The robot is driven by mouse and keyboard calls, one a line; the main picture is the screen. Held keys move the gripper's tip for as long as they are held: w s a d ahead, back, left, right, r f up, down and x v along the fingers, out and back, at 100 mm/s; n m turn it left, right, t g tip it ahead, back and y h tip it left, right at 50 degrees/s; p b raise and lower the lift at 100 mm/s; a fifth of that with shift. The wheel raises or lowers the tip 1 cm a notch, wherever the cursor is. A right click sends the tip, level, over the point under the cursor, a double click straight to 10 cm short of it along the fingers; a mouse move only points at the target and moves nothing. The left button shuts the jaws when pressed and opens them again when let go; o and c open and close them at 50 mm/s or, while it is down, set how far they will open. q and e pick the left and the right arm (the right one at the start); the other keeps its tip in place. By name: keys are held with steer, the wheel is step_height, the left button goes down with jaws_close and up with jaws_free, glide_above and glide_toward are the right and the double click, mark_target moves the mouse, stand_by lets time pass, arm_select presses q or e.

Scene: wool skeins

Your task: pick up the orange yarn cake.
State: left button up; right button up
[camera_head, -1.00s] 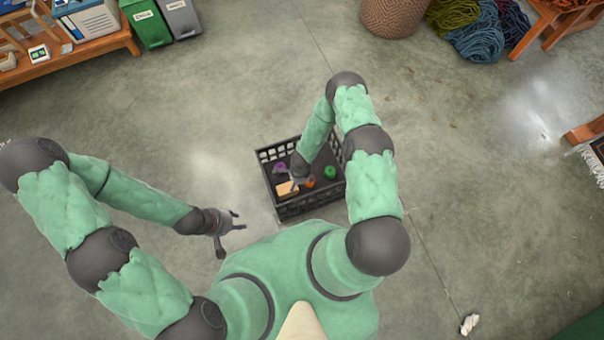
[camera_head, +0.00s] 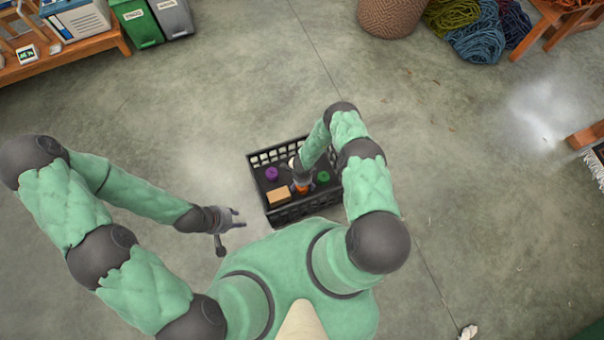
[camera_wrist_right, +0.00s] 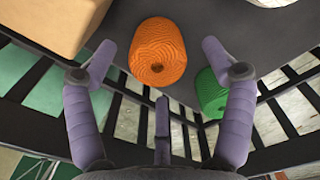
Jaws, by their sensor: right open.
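The orange yarn cake (camera_head: 302,189) is in the black crate (camera_head: 295,212), mostly hidden under my right gripper (camera_head: 299,182) in the head view. In the right wrist view the orange yarn cake (camera_wrist_right: 158,50) shows whole, with a dark hole in its end. My right gripper (camera_wrist_right: 160,66) is open and empty, with one finger to each side of the cake in the picture. I cannot tell how far the fingertips are from it. My left gripper (camera_head: 239,219) is open and empty, outside the crate to its left.
The crate also holds a green yarn cake (camera_head: 323,177), a purple one (camera_head: 271,173), a tan block (camera_head: 279,196) and a whitish item (camera_head: 293,162) partly hidden by my arm. The green cake (camera_wrist_right: 209,95) is close to the orange one. Open floor surrounds the crate.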

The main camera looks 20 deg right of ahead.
step_height(320, 180, down, 4)
steer(key=shift+s+f+b, duration=0.1)
steer(key=shift+f+b, duration=0.05)
steer(key=shift+b, duration=0.85)
steer(key=c, duration=1.2)
